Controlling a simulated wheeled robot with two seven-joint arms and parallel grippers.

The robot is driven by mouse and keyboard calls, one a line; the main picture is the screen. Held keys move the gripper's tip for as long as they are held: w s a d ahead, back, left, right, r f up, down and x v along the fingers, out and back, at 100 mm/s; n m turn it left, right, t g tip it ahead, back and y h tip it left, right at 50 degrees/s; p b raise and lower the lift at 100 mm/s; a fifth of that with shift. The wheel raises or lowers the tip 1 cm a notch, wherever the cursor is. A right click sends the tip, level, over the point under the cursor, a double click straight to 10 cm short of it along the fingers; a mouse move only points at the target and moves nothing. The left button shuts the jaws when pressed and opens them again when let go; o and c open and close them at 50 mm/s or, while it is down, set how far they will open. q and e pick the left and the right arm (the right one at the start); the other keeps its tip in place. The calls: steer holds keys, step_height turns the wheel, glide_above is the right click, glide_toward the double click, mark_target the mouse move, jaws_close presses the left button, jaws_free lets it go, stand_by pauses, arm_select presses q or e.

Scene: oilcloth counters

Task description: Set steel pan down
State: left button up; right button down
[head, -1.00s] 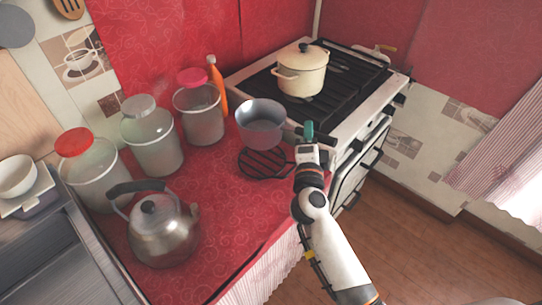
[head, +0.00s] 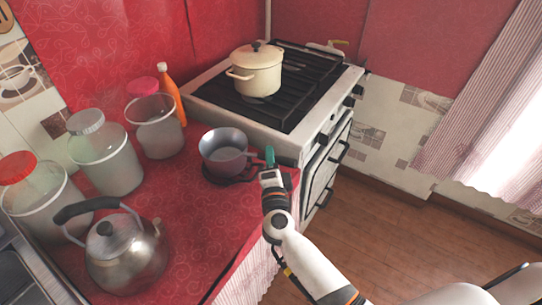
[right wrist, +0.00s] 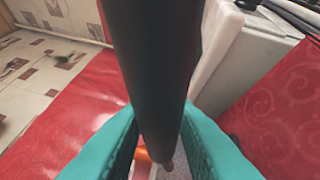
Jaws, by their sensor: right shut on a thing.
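The steel pan (head: 223,158) is upright at the right part of the red counter. It is on or just above a black wire trivet (head: 215,180), which it mostly covers; I cannot tell whether they touch. My right gripper (head: 269,160) is shut on the pan's handle, to the right of the pan body. In the right wrist view the dark handle (right wrist: 155,60) runs between the teal fingers (right wrist: 158,150). My left gripper is not in view.
A stove (head: 203,84) with a cream lidded pot (head: 257,75) stands behind the pan. A kettle (head: 127,254), several lidded jars (head: 155,130) and an orange bottle (head: 170,92) stand to the left. Red counter (head: 195,220) in front of the pan is clear.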

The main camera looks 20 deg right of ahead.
steer(key=c, duration=1.6)
jaws_free()
steer(key=o, duration=0.4)
steer(key=shift+s, duration=0.1)
steer(key=b+v, duration=0.1)
steer(key=v, duration=1.1)
